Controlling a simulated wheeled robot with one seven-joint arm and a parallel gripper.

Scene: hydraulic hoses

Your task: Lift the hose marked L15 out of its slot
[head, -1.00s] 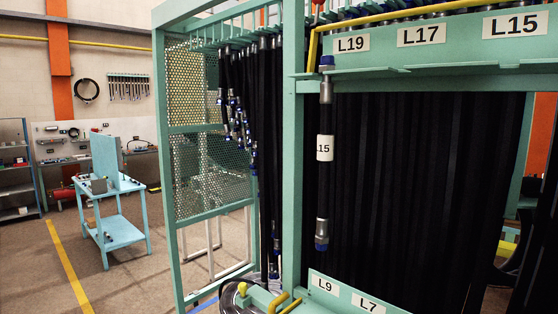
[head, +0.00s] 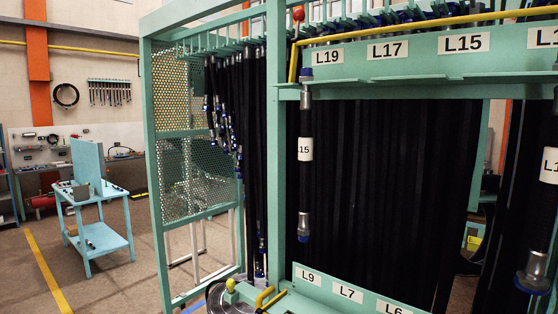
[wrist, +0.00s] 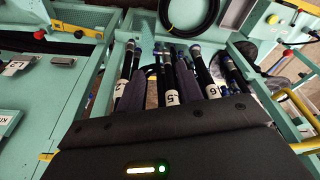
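A black hose (head: 306,185) hangs upright at the left front post of the green rack, with a white label (head: 305,149) whose visible part reads "15". Its blue-and-metal upper fitting (head: 306,78) sits at the shelf edge below the L19 plate, and its lower fitting hangs free. The rack's L15 plate (head: 463,42) is farther right. In the wrist view, my gripper (wrist: 158,88) shows as two dark fingers apart, above a dark body. A hose with a label ending in "5" (wrist: 172,97) appears between them; contact is unclear. My gripper is not visible in the head view.
Another labelled hose (head: 547,190) hangs close at the right edge, its label cut off. A yellow rail (head: 420,28) crosses above the plates. A lower green ledge (head: 330,292) has plates L9, L7 and L6. A blue cart (head: 95,235) stands left, with open floor around it.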

